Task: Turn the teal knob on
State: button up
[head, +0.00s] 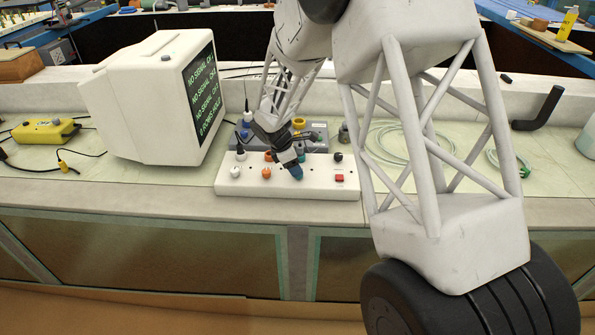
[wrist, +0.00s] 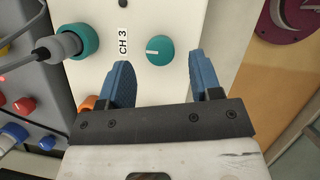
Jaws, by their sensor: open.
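The teal knob (wrist: 159,50) is round, with a short white pointer mark toward the left in the wrist view. It sits on a white panel (wrist: 108,14) beside a "CH 3" label. My gripper (wrist: 160,66) is open, with blue fingers left and right of the knob's near edge. The fingers appear apart from the knob, and nothing is held. In the head view my gripper (head: 293,168) is low over the white panel (head: 225,191) and hides the knob, as far as I can tell.
A teal socket (wrist: 85,40) with a grey plug is left of the knob. An orange knob (head: 267,173), a white knob (head: 235,172) and a red switch (head: 339,178) share the panel. A monitor (head: 140,95) stands left. Coiled cable (head: 395,150) lies right.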

jog(key=shift+x, duration=1.55)
jog(key=c, duration=0.9)
jog(key=shift+c, duration=0.2)
